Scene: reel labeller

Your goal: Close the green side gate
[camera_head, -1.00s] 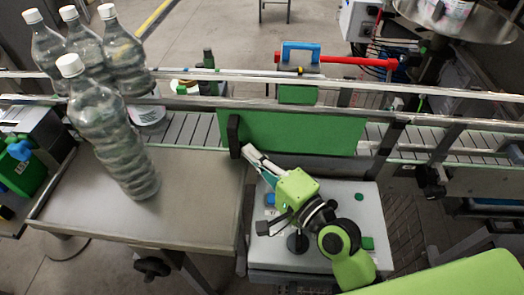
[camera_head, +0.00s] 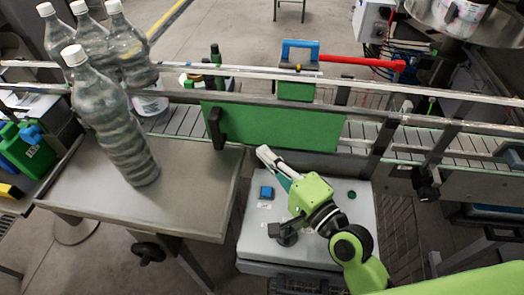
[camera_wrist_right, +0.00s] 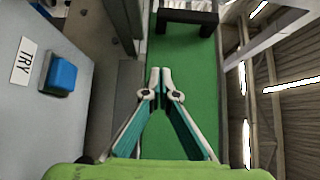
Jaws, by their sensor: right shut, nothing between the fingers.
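The green side gate (camera_head: 275,128) is a flat green panel standing along the near side of the conveyor, with a black handle (camera_head: 216,128) at its left end. My right gripper (camera_head: 264,152) is shut and empty in front of the panel, to the right of the handle and apart from it. In the right wrist view, the shut fingertips (camera_wrist_right: 160,74) show against the green gate (camera_wrist_right: 188,72), with the black handle (camera_wrist_right: 187,17) beyond them at the top. Whether the fingertips touch the panel, I cannot tell. My left gripper is not in view.
A grey table (camera_head: 190,200) with a big clear bottle (camera_head: 115,120) is at the left; more bottles stand behind it. A control box (camera_head: 335,205) with a blue button (camera_head: 266,192) lies under my right arm. A red bar (camera_head: 362,61) is behind the conveyor.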

